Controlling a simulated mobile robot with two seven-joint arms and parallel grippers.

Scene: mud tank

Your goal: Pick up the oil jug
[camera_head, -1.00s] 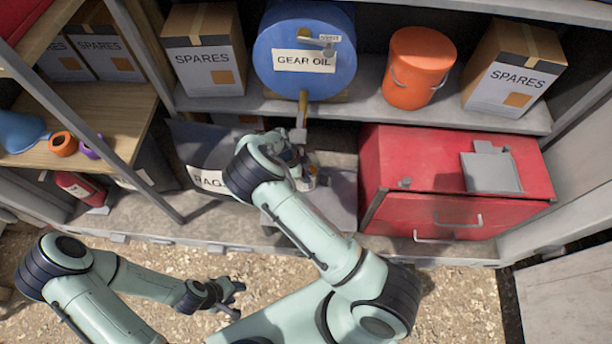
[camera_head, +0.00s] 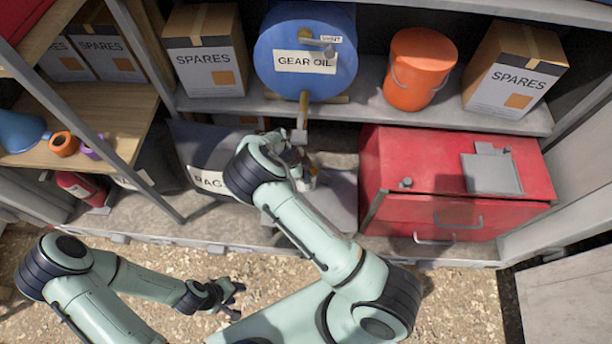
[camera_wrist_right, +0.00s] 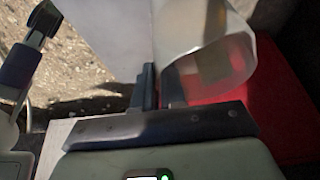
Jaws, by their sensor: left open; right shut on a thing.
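The oil jug appears to be the pale, translucent vessel (camera_wrist_right: 190,35) at the top of the right wrist view, with a wide rounded end towards the camera. My right gripper (camera_wrist_right: 160,82) is shut on it; the dark fingers are close together beside its wall, and the exact grip is partly hidden. In the head view the right wrist covers most of the jug in front of the lower shelf, under the gear oil drum. My left gripper (camera_head: 226,297) is open and empty above the gravel at the lower left.
A blue gear oil drum (camera_head: 281,84) with a tap lies on the shelf above. A red toolbox (camera_head: 400,160) stands right of the right gripper, and a dark rags bin (camera_head: 190,143) left of it. An orange bucket (camera_head: 410,88) and spares boxes stand on the upper shelf.

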